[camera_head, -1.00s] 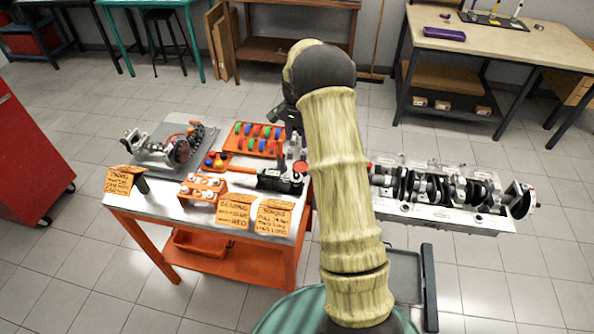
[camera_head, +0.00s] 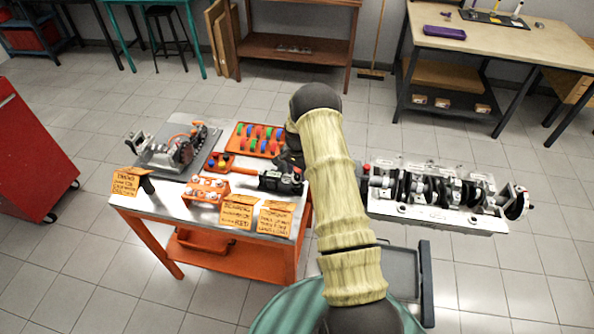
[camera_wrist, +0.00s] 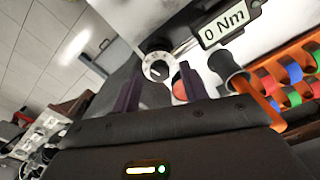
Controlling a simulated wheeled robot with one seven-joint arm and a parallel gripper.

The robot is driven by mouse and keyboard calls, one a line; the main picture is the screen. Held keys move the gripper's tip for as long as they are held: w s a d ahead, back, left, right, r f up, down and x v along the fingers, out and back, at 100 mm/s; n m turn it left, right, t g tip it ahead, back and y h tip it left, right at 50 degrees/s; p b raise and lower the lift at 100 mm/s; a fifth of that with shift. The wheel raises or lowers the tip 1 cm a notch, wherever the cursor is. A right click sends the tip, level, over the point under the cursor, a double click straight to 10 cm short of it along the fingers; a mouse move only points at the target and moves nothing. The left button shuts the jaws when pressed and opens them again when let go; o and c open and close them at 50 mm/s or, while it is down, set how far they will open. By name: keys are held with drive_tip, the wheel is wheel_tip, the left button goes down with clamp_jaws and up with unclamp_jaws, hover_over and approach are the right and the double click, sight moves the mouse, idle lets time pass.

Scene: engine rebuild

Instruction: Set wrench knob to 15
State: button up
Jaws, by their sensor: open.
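The wrench knob (camera_wrist: 155,67) is a small white dial with dark marks in the wrist view. It lies ahead of and between the two dark fingers of my gripper (camera_wrist: 161,73), which are apart. I cannot tell whether either finger touches it. A red button (camera_wrist: 181,84) sits just right of the knob, partly hidden by the right finger. A display reading "0 Nm" (camera_wrist: 226,23) is above right. In the head view the black wrench body (camera_head: 280,181) lies at the table's right side, and my arm hides most of my gripper.
The steel-topped orange table (camera_head: 190,213) also holds an orange tray of coloured parts (camera_head: 240,150), a vise-like fixture (camera_head: 180,150) and paper notes (camera_head: 237,211). An engine block with crankshaft (camera_head: 440,192) stands right of my arm. A red cabinet (camera_head: 32,150) is far left.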

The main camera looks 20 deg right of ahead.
drive_tip(key=shift+f, duration=0.2)
drive_tip(key=shift+c, duration=0.2)
clamp_jaws()
